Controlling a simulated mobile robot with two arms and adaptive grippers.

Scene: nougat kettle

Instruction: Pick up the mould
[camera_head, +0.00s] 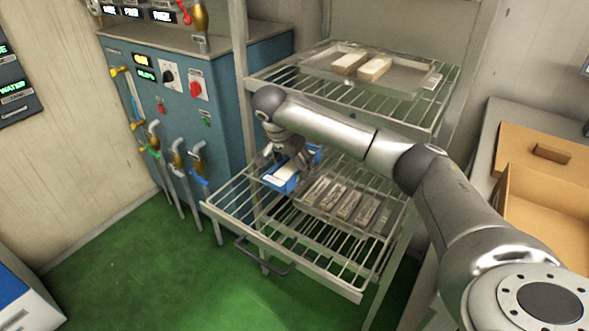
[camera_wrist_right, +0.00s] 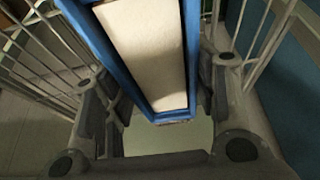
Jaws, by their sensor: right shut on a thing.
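The mould (camera_head: 283,184) is a blue rectangular frame with a pale, cream filling. My right gripper (camera_head: 283,158) is shut on it, above the left part of the pulled-out wire shelf. In the right wrist view the mould (camera_wrist_right: 150,55) runs between the fingers of the gripper (camera_wrist_right: 155,110), with its blue rim and pale top showing. I cannot tell for sure whether its underside touches the shelf. My left gripper is not in view.
The pulled-out wire shelf (camera_head: 225,207) carries a tray with several bars (camera_head: 345,203). The upper shelf holds a metal tray (camera_head: 412,82) with two pale blocks. A blue machine (camera_head: 222,110) with valves stands at left. Green floor (camera_head: 150,270) is open in front.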

